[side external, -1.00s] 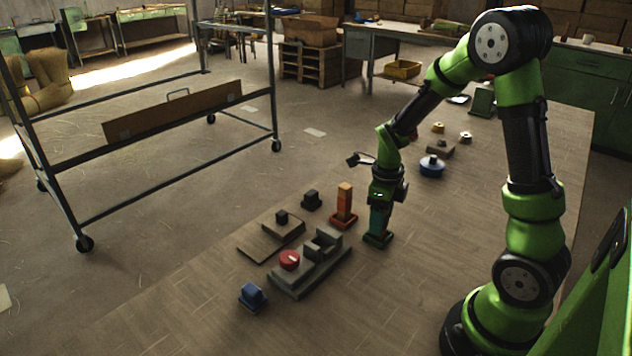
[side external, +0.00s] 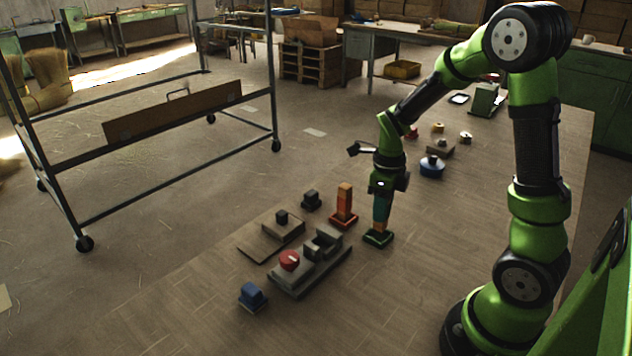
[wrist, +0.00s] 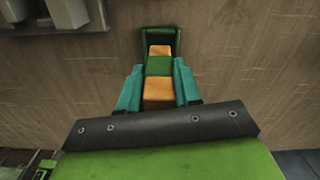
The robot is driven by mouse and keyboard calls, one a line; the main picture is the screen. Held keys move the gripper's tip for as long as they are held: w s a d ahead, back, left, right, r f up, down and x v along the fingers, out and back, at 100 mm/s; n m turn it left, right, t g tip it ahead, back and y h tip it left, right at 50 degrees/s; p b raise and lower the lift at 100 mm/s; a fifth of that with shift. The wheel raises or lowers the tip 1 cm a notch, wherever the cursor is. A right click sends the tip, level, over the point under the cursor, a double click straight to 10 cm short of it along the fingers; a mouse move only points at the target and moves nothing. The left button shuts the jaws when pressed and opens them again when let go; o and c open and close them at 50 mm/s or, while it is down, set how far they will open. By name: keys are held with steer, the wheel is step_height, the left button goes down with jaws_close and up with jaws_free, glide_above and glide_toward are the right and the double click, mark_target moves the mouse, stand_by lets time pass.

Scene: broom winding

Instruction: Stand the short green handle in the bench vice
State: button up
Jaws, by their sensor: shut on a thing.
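The short green handle (wrist: 159,66), banded green and orange, is between the teal fingers of my gripper (wrist: 158,88). In the side view my gripper (side external: 382,208) points straight down, shut on the handle. An orange part of the handle shows below the fingers. Its lower end is at a small dark green stand (side external: 378,239) on the bench; I cannot tell whether it is still inside. The grey bench vice (side external: 325,268), with blocks on top and a red round part, lies to the left and nearer the camera.
An orange handle (side external: 344,197) stands upright in a red stand just left of my gripper. A grey plate with a dark block (side external: 281,217), a small black block (side external: 311,199) and a blue block (side external: 252,296) lie around the vice. A blue round item (side external: 432,167) sits farther back.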

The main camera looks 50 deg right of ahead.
step_height(320, 180, up, 6)
steer(key=shift+w+a+r, duration=0.1)
steer(key=shift+a+r, duration=0.05)
steer(key=w+a+f+n, duration=0.1)
steer(key=w+a+n, duration=0.5)
steer(key=a, duration=0.7)
steer(key=shift+m, duration=0.7)
steer(key=shift+w+a+f, duration=0.1)
steer(key=shift+w+f, duration=0.1)
steer(key=shift+f, duration=1.2)
steer(key=shift+w+f, duration=0.2)
steer(key=shift+f, duration=1.15)
steer(key=shift+f, duration=0.5)
steer(key=o, duration=0.8)
steer(key=shift+c, duration=0.2)
step_height(320, 180, up, 11)
